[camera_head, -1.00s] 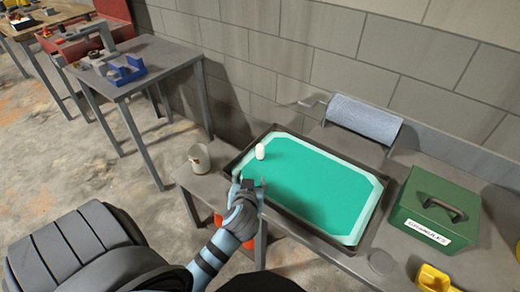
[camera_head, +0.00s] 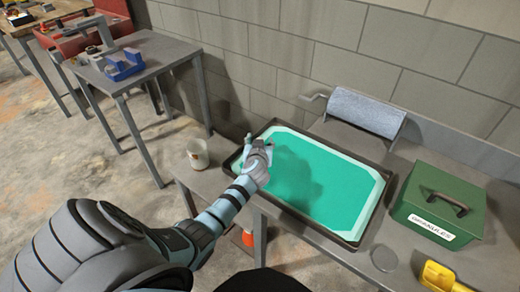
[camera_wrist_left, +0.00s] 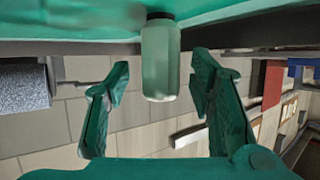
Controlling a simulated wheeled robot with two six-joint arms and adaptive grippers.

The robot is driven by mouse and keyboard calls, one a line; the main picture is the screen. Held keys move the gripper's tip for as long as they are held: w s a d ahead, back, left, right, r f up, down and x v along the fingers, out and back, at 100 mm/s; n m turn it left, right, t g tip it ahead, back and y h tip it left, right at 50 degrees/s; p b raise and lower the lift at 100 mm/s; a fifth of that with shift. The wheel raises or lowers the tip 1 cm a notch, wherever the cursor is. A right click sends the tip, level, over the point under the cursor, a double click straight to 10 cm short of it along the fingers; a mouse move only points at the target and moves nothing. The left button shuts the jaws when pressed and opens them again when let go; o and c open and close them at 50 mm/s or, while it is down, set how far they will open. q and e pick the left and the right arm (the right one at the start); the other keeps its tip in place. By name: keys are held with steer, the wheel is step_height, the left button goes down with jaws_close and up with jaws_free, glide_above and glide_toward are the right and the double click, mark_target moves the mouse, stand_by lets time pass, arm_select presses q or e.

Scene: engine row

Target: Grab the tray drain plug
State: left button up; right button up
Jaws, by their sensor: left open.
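The tray drain plug (camera_wrist_left: 160,58) is a pale cylinder with a dark band at the end that meets the green tray surface. In the left wrist view, which looks upside down, the left gripper (camera_wrist_left: 160,82) is open. Its two fingers stand on either side of the plug, with gaps on both sides. My right gripper is not in view.
A pale cup (camera_head: 198,154) stands left of the tray. A paper roll (camera_head: 366,112) is behind it. A green box (camera_head: 438,206), a grey disc (camera_head: 384,258) and a yellow scoop (camera_head: 440,276) are to the right. A block wall closes the back.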

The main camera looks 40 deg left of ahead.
arm_select(q)
steer(key=shift+r, duration=0.1)
jaws_close()
steer(key=shift+r, duration=0.1)
